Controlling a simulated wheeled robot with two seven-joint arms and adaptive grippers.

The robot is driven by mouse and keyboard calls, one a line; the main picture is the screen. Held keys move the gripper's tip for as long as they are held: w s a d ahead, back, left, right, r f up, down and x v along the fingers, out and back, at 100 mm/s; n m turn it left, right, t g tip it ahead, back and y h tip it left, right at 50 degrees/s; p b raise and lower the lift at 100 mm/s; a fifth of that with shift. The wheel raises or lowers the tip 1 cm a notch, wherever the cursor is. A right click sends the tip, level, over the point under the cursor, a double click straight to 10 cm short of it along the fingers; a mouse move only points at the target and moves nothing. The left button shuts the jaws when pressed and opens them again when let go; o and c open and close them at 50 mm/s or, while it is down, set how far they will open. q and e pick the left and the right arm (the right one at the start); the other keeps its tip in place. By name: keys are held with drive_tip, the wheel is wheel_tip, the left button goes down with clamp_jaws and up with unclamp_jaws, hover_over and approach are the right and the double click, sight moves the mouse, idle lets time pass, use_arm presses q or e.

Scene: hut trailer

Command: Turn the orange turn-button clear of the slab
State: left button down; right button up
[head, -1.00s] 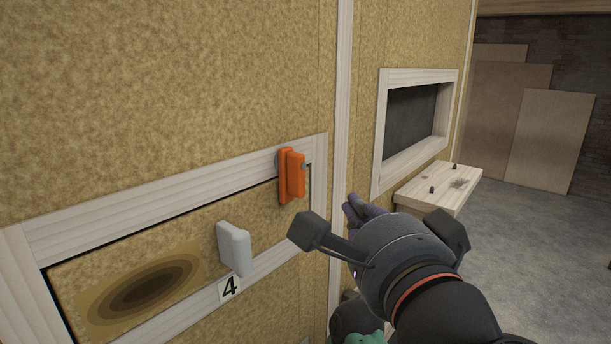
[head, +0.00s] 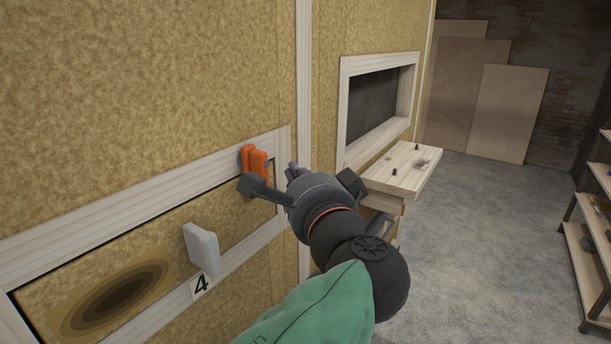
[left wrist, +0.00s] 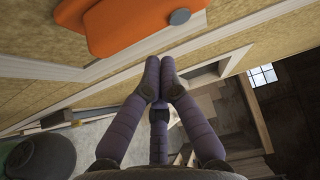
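The orange turn-button (head: 247,160) sits on the upper right of the pale wooden frame (head: 140,185). It looks upright; a dark part of my left gripper hides its lower end. The slab (head: 160,251) lies inside the frame, with a dark oval patch and a grey-white handle (head: 202,247). My left gripper (head: 291,171) is just right of the button. In the left wrist view its purple fingertips (left wrist: 160,77) are together with nothing between them. The button (left wrist: 130,22) and its grey round pin show just above them, apparently apart. My right gripper is not in view.
Right of the button are a recessed window (head: 377,103) and a wooden shelf (head: 395,178) with small dark pegs. Boards (head: 510,112) lean at the back. A rack (head: 588,262) stands far right; the floor between is clear.

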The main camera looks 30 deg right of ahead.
use_arm(q)
drive_tip(key=a, duration=0.1)
drive_tip(key=s+a, duration=0.1)
drive_tip(key=a, duration=0.1)
drive_tip(key=shift+s+a+p, duration=0.3)
drive_tip(key=shift+s+p, duration=0.1)
drive_tip(key=shift+a, duration=0.1)
drive_tip(key=shift+s+b, duration=0.1)
drive_tip(key=shift+b, duration=0.45)
drive_tip(key=shift+a, duration=0.1)
